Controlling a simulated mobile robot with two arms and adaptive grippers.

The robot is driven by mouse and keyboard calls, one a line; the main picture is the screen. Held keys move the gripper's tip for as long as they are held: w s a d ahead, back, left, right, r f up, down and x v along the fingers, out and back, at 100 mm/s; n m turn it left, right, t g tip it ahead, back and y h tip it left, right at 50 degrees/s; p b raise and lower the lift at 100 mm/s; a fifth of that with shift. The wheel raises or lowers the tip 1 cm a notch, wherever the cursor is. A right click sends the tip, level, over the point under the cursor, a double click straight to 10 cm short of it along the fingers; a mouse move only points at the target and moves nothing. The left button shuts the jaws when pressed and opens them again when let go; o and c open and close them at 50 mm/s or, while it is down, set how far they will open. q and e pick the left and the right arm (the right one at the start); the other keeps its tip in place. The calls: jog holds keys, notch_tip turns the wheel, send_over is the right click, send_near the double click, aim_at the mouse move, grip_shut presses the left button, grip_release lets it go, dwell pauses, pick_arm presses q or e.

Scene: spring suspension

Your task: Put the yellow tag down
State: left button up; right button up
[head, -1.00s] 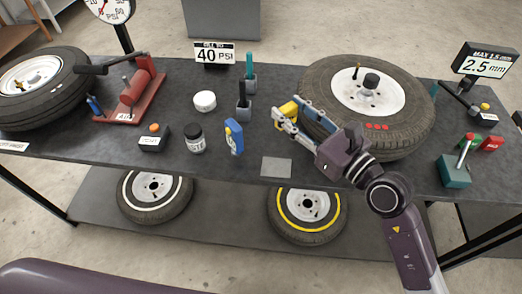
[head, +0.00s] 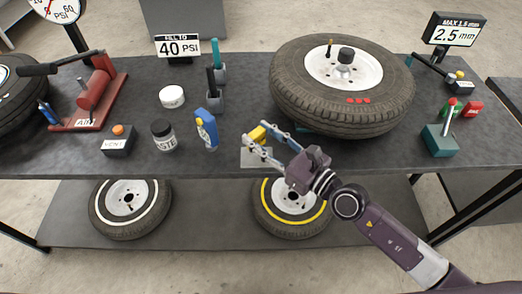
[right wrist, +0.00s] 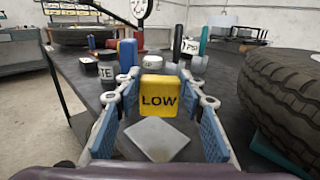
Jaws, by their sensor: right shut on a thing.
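The yellow tag (head: 257,133) reads LOW in the right wrist view (right wrist: 160,103). My right gripper (head: 254,136) is shut on it, with a blue-padded finger on each side of the tag. The tag is upright with its lettered face toward the wrist camera. A flat grey plate (head: 255,159) lies on the bench near its front edge. The tag is just behind or over the plate's far edge; I cannot tell whether its bottom touches anything. The plate also shows below the tag in the right wrist view (right wrist: 157,139). My left gripper is out of view.
A large tire (head: 343,82) lies right of and behind the gripper. A blue gauge (head: 206,128), a paste jar (head: 163,135) and a vent box (head: 117,141) stand to the left.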

notch_tip(320, 180, down, 4)
jog(key=shift+r+b, duration=0.1)
jog(key=shift+b, duration=1.1)
jog(key=shift+f, duration=0.4)
jog(key=o, duration=1.1)
jog(key=shift+c, duration=0.2)
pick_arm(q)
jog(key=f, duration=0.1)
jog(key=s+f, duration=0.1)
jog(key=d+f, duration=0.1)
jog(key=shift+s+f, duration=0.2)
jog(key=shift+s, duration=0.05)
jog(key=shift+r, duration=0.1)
pick_arm(e)
jog(key=shift+r, duration=0.15)
